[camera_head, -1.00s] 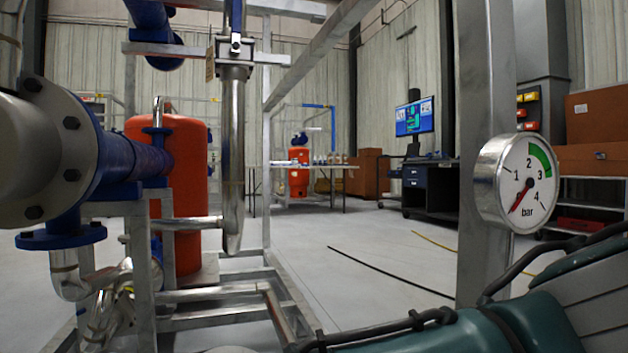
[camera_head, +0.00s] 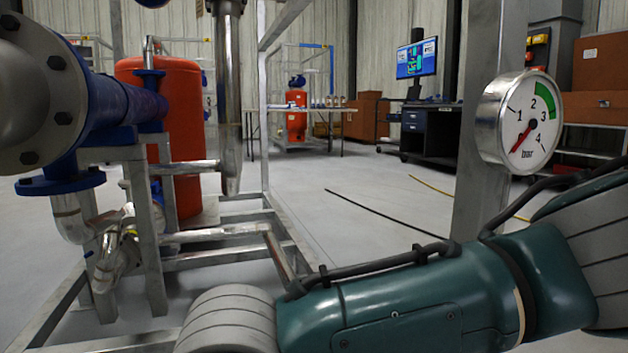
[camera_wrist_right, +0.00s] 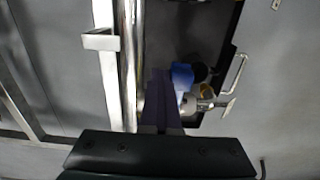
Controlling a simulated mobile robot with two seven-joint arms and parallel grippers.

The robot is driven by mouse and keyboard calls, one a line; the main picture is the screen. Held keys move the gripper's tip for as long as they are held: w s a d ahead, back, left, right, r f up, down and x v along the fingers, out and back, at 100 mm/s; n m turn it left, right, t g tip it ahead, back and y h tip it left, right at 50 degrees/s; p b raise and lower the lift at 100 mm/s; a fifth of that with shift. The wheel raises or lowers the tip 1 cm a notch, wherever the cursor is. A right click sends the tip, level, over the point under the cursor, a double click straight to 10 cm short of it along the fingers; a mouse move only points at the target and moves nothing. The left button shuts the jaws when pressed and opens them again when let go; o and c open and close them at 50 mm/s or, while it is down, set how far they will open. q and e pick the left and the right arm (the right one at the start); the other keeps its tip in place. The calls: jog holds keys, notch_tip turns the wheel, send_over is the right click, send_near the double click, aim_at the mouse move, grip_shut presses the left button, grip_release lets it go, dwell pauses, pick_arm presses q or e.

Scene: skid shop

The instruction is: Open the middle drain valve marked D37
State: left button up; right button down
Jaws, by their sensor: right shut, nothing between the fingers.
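In the right wrist view my right gripper (camera_wrist_right: 160,78) is shut and empty, its dark fingers pointing away from the camera. No D37 mark is readable, so I cannot tell which valve this is. In the head view my right arm crosses the lower right, with its gripper out of frame. Small silver pipework (camera_head: 112,262) shows low on the left. My left gripper is not in view.
A steel skid frame (camera_head: 290,228) carries an orange tank (camera_head: 186,125) and a blue flanged pipe (camera_head: 105,100). A pressure gauge (camera_head: 519,123) is on a post at right, above my arm. A silver pipe (camera_wrist_right: 130,50) runs close left of the fingers. Open floor lies behind.

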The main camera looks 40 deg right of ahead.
jog(key=shift+s+a+r+p, duration=0.1)
jog(key=shift+s+r+p, duration=0.05)
jog(key=shift+s+p, duration=0.4)
jog(key=shift+s, duration=0.25)
jog(key=shift+s+a+p, duration=0.2)
jog(key=shift+s+p, duration=0.45)
jog(key=shift+p, duration=0.05)
jog(key=shift+s+a, duration=0.1)
jog(key=shift+s, duration=0.3)
